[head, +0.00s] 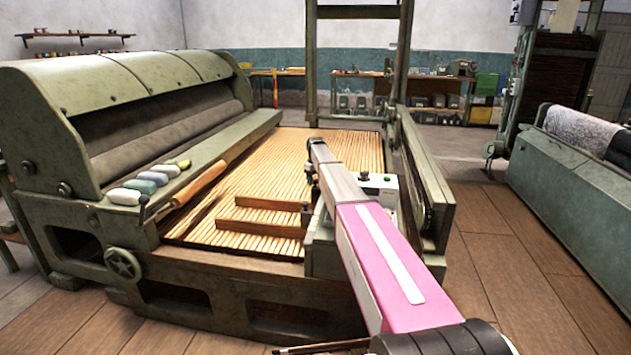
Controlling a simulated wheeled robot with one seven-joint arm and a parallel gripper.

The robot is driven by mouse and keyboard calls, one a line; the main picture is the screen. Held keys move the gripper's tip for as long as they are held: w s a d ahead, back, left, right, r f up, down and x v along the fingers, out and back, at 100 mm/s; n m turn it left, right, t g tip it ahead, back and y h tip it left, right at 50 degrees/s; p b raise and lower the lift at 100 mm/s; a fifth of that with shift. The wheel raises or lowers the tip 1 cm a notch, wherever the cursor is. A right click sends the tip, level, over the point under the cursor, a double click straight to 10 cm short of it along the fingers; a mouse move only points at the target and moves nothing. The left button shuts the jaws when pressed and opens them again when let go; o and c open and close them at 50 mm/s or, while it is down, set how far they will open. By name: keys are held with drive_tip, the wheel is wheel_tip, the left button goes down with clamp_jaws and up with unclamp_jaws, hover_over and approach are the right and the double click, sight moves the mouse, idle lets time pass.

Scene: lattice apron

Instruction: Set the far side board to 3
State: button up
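The slatted wooden lattice apron (262,175) lies in the bed of a green machine. Two wooden boards stand on edge across its near end, the farther one (262,202) and the nearer one (255,228), roughly parallel. My pink arm reaches in from the bottom right. Its far end hangs over the apron's right side, and what seems to be my gripper (306,214) is a small dark shape by the right ends of the boards. Its fingers are too small to tell open from shut, or whether they touch a board. I can read no scale or number 3.
Fibre rolls (146,186) and a wooden-handled tool (200,184) lie on the machine's left ledge. A handwheel (122,265) is at its front. Wooden floor (500,250) is clear at right.

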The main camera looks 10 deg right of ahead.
drive_tip(key=shift+r, duration=0.15)
wheel_tip(320, 180, up, 11)
drive_tip(key=shift+f, duration=0.2)
idle(0.4)
